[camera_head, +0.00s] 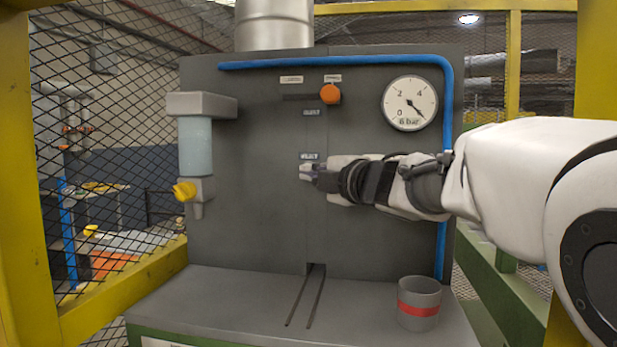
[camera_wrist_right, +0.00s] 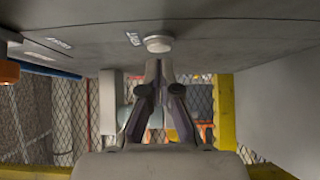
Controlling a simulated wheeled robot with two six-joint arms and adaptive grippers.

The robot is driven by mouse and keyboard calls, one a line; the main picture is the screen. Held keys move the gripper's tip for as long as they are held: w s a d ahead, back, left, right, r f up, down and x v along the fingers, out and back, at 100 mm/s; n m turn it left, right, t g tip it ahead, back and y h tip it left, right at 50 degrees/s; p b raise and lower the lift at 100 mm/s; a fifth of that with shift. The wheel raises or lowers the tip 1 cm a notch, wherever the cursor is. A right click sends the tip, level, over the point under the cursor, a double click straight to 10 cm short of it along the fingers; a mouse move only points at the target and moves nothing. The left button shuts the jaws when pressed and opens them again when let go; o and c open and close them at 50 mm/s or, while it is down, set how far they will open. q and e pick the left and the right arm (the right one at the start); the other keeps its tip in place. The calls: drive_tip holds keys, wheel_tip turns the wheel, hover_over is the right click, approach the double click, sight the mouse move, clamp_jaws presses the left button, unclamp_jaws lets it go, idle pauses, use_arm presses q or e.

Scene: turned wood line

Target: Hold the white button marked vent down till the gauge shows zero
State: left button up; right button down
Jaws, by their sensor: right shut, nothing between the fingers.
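The white round button (camera_wrist_right: 158,44) is on the grey panel in the right wrist view, with a small label beside it too blurred to read surely. My right gripper (camera_wrist_right: 158,68) is shut and empty, its fingertips right at the button; I cannot tell if they touch or press it. In the head view the right gripper (camera_head: 308,172) reaches in from the right to the panel just under a small label (camera_head: 309,156), hiding most of the button. The round gauge (camera_head: 410,103) has its needle pointing to the lower right, past 4 and well away from 0. My left gripper is not in view.
An orange knob (camera_head: 330,94) is higher on the panel. A clear bowl unit with a yellow tap (camera_head: 184,191) is at the left. A grey cup with a red band (camera_head: 419,303) stands on the bench ledge. Yellow posts (camera_head: 16,150) and mesh flank the panel.

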drive_tip(key=shift+w+d, duration=0.2)
drive_tip(key=shift+w, duration=0.25)
drive_tip(key=shift+w+d+r+p, duration=0.15)
drive_tip(key=shift+w+r+p, duration=0.1)
drive_tip(key=shift+w+p, duration=0.35)
drive_tip(key=shift+s+f, duration=0.1)
drive_tip(key=shift+f, duration=0.05)
idle(1.6)
